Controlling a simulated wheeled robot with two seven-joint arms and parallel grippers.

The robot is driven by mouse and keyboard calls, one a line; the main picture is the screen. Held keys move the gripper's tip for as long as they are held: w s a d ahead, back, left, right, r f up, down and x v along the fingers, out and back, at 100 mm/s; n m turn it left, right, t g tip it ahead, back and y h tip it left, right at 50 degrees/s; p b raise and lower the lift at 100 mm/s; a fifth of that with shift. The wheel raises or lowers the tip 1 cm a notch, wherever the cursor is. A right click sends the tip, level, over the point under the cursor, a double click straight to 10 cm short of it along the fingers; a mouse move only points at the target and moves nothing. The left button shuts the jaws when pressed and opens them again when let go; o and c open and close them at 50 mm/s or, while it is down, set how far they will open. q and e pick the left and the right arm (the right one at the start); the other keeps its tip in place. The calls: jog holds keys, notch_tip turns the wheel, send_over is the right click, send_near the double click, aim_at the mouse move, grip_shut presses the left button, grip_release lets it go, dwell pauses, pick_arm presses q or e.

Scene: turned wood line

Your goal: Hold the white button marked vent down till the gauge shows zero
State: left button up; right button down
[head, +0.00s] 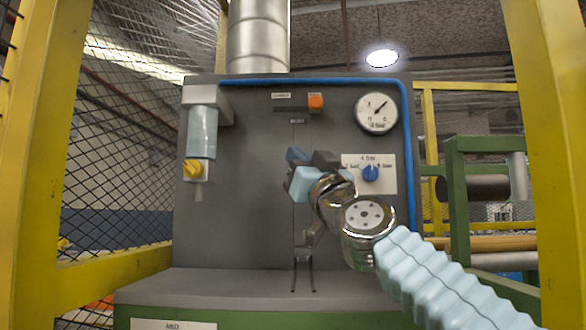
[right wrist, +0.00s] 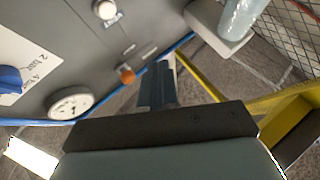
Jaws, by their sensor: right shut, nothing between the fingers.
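The white button (right wrist: 105,9) shows at the top of the right wrist view, with a small label beside it that I cannot read. In the head view it is hidden, apparently behind my right gripper. My right gripper (head: 295,154) is in front of the grey panel (head: 240,225), its blue fingers shut and empty. In the right wrist view the shut fingers (right wrist: 157,85) are apart from the button in the picture. The round gauge (head: 376,112) is at the panel's upper right; its needle points up and to the right. The gauge also shows in the right wrist view (right wrist: 70,103).
An orange knob (head: 316,103) sits above my gripper. A blue knob (head: 370,173) on a white plate is to its right. A clear bowl (head: 202,132) with a yellow knob (head: 194,169) is at the left. Yellow posts (head: 38,150) frame the panel.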

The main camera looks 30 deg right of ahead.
jog(key=shift+w, duration=0.1)
jog(key=w+d, duration=0.4)
jog(key=w, duration=0.3)
jog(key=shift+w+d, duration=0.15)
jog(key=shift+d, duration=0.15)
dwell(1.9)
jog(key=shift+w+d, duration=0.25)
jog(key=shift+w, duration=0.1)
jog(key=shift+w+d, duration=0.15)
jog(key=shift+w, duration=0.15)
dwell(0.6)
dwell(1.6)
jog(key=shift+s+a, duration=0.4)
jog(key=shift+s, duration=0.3)
jog(key=shift+s+a, duration=0.45)
jog(key=shift+s, duration=0.25)
jog(key=shift+s+a, duration=0.4)
jog(key=shift+s, duration=0.3)
jog(key=shift+s+a, duration=0.45)
jog(key=shift+s, duration=0.25)
